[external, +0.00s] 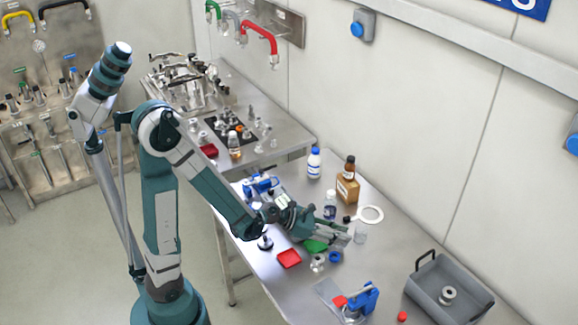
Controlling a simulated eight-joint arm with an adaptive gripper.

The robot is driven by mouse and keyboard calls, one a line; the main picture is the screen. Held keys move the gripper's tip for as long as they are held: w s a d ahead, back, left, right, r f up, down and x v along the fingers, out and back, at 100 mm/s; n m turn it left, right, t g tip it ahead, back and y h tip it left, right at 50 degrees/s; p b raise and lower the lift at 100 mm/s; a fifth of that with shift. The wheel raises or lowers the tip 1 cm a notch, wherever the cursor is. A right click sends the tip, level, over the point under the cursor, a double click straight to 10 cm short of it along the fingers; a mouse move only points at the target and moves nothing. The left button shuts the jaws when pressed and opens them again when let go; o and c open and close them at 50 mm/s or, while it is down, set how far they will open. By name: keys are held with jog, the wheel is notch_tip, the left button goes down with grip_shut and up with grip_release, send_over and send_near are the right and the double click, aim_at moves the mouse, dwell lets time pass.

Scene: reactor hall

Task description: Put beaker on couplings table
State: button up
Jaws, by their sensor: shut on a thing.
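A small clear glass beaker (360,235) is at the tips of my gripper (349,234), over the right part of the near steel table (380,265). My gripper is shut on the beaker. I cannot tell whether the beaker touches the tabletop. The couplings table (291,138) stands farther back, beyond the near table.
Near my gripper are a clear bottle (330,207), white ring (371,215), brown bottle (348,183), white bottle (314,162), red tray (289,258) and blue ring (335,257). A grey bin (462,281) stands front right. The couplings table's near right corner looks clear.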

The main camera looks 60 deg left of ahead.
jog(key=shift+r, duration=0.3)
notch_tip(320, 180, up, 9)
jog(key=p, duration=0.3)
dwell(1.0)
jog(key=shift+r, duration=0.2)
dwell(0.7)
jog(key=w+a+r+n+t+y+p, duration=0.1)
jog(key=a+r+n+y, duration=0.15)
jog(key=a, duration=0.95)
jog(key=w+a+r+n+y, duration=0.1)
jog(key=a+r+n+y, duration=0.15)
jog(key=a, duration=0.95)
jog(key=w+a+r+n+t+y+p, duration=0.1)
jog(key=a+r+n+y, duration=0.2)
jog(key=a, duration=0.9)
jog(key=s+a+r+n+g+y, duration=0.1)
jog(key=s+a+r+n+y, duration=0.1)
jog(key=a, duration=0.7)
jog(key=s+a+r+n+g+y+b, duration=0.1)
jog(key=s+a+r+n+y, duration=0.1)
jog(key=s+a, duration=0.3)
jog(key=s+a+r+n+y, duration=0.2)
jog(key=s+a+r+y, duration=0.1)
jog(key=a, duration=1.1)
jog(key=shift+s+g+y+b, duration=0.3)
jog(key=shift+s+g+y, duration=0.05)
jog(key=shift+g+y, duration=0.05)
